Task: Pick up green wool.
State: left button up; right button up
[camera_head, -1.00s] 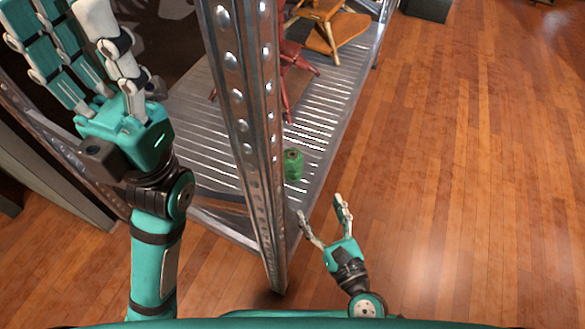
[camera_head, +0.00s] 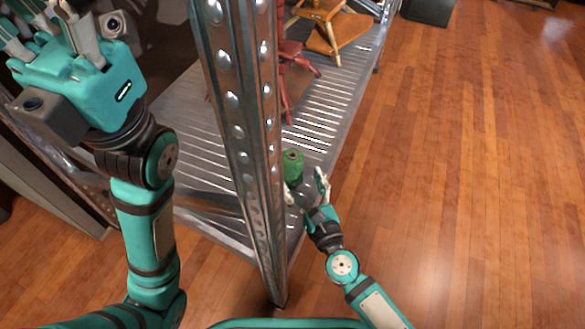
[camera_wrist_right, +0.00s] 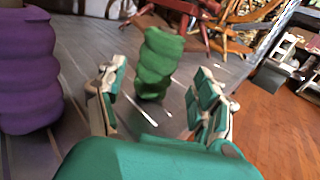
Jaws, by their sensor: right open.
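The green wool (camera_head: 293,165) is a small upright spool on the slatted metal shelf (camera_head: 205,160), just right of the front post. In the right wrist view the green wool (camera_wrist_right: 158,62) stands ahead, between the lines of the two fingers. My right gripper (camera_head: 306,186) is open, close in front of the wool, with its fingers spread; the post partly hides its left finger. In the right wrist view the right gripper (camera_wrist_right: 158,105) is empty. My left gripper (camera_head: 50,45) is raised at the upper left, cut off by the picture's edge, so its fingers are only partly seen.
A riveted metal post (camera_head: 245,130) rises just left of the wool. A purple spool (camera_wrist_right: 28,70) stands left of the right gripper in the wrist view. Red and orange wooden chairs (camera_head: 325,30) stand farther back on the shelf. The wooden floor (camera_head: 470,150) to the right is clear.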

aim_at(291, 165)
jog(key=shift+b+x, duration=0.35)
jog(key=shift+x, duration=3.05)
jog(key=shift+s+a+f, duration=0.1)
jog(key=shift+s+a, duration=0.05)
jog(key=c, duration=1.1)
jog(key=shift+c, duration=1.3)
